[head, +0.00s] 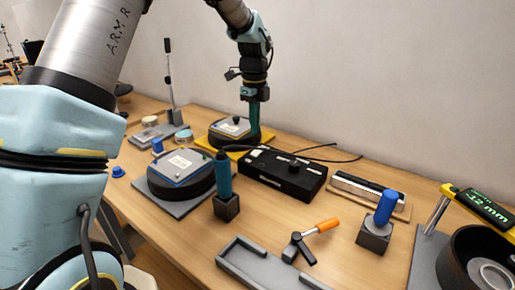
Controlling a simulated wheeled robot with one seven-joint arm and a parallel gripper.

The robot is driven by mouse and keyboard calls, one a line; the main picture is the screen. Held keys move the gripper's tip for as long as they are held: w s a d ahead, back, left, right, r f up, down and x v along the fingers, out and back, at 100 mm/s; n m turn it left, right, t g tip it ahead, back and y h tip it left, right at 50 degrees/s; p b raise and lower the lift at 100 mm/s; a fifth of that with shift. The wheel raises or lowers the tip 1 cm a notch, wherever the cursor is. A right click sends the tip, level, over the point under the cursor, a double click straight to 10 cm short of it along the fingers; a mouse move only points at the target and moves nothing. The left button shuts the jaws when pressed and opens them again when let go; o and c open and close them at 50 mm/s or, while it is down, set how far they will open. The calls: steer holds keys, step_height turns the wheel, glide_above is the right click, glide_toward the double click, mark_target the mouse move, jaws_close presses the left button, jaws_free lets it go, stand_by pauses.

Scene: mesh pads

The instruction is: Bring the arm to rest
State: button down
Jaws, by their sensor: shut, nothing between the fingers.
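My gripper (254,122) is at the end of my arm, which reaches in from the top. It points down over the yellow mat (258,145) at the back of the bench. Its narrow fingers look shut and empty. It is just right of a round black base (212,139) with a grey plate (231,127) on top. I cannot tell whether the fingertips touch anything there.
A second round base with a plate (182,163) sits nearer, beside a teal-handled tool in a block (224,178). A black box (283,174) with a cable is right of my gripper. An orange-handled tool (318,229), blue-topped piece (385,208) and dark ring (462,250) stand in front.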

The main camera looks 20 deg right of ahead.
steer(key=a+r+n, duration=0.1)
steer(key=a+n, duration=1.2)
steer(key=a, duration=0.7)
steer(key=s+a+n, duration=0.5)
steer(key=a+n, duration=0.3)
steer(key=s+a+n+t, duration=0.1)
steer(key=s+a+n, duration=0.5)
steer(key=a+n, duration=0.2)
steer(key=shift+a+f+t, duration=0.3)
steer(key=shift+a+f, duration=0.05)
steer(key=shift+f, duration=0.1)
